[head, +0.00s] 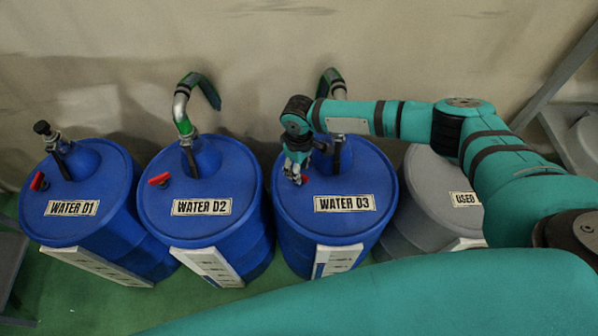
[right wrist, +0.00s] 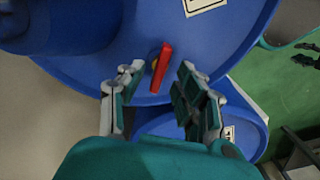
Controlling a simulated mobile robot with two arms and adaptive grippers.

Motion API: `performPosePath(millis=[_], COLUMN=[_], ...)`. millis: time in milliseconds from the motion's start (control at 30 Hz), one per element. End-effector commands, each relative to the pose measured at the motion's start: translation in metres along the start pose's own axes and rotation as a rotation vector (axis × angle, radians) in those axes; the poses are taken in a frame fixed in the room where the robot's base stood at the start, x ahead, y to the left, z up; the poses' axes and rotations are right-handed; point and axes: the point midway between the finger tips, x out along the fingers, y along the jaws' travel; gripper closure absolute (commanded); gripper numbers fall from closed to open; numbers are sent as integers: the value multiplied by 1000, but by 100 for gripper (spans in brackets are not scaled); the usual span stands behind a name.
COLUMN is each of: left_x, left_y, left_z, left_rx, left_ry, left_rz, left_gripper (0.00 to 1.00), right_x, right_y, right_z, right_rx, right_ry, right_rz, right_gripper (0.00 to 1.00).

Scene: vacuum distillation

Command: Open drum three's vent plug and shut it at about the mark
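Drum three (head: 335,228) is a blue drum labelled WATER D3, third from the left in the head view. Its vent plug has a red handle, seen only in part beside the gripper in the head view, and clearly in the right wrist view (right wrist: 161,68). My right gripper (head: 296,176) is over the left part of the drum's top. In the right wrist view, its fingers (right wrist: 155,85) are apart on either side of the red handle, with gaps showing, so it is open. The mark cannot be made out on the drum's front gauge strip (head: 338,260).
Blue drums WATER D1 (head: 100,180) and WATER D2 (head: 215,185) stand to the left, with red plug handles. Curved green-and-grey pipes rise from D2 and behind D3. A grey USED drum (head: 440,185) stands right, under my arm. Green floor is clear in front.

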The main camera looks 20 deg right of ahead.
Motion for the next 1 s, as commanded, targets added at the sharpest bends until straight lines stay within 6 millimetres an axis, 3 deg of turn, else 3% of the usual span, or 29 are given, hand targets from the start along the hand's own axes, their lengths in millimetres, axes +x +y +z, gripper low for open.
performPosePath(millis=[200,500,767,1000], left_x=[3,2,2,2], left_y=[0,1,1,1], left_z=[3,15,15,14], left_rx=[0,0,-1,-1], left_ry=[-4,-23,-23,-22], left_rz=[0,2,1,1], left_gripper=[65,65,65,65], right_x=[19,20,20,20], right_y=[0,0,0,0], right_z=[0,0,0,0], right_rx=[0,-1,0,1], right_ry=[0,0,0,0], right_rz=[0,0,0,0], right_gripper=[65,65,99,100])
